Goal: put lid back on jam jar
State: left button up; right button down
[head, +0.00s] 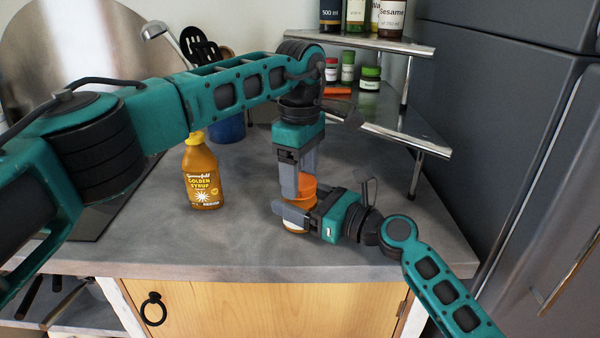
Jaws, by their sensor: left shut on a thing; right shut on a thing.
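The jam jar (294,231) stands upright near the counter's front edge, its middle hidden by my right gripper (298,217). That gripper reaches in from the right and is shut on the jar. The orange lid (308,182) is at the top of the jar, partly covered by a grey finger. My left gripper (297,187) points down from above and is shut on the lid. The lid is directly over the jar's mouth; whether it touches or sits level on the rim I cannot tell.
A golden syrup bottle (202,177) with a yellow cap stands left of the jar. A blue utensil pot (228,125) is behind my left arm. A metal corner shelf (400,137) with small jars and bottles stands at the back right. Grey counter is bare between bottle and jar.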

pick_arm(q)
jog(key=m, duration=0.3)
jog(key=o, duration=1.3)
jog(key=shift+c, duration=0.2)
notch_tip(320, 180, up, 12)
pick_arm(e)
grip_release()
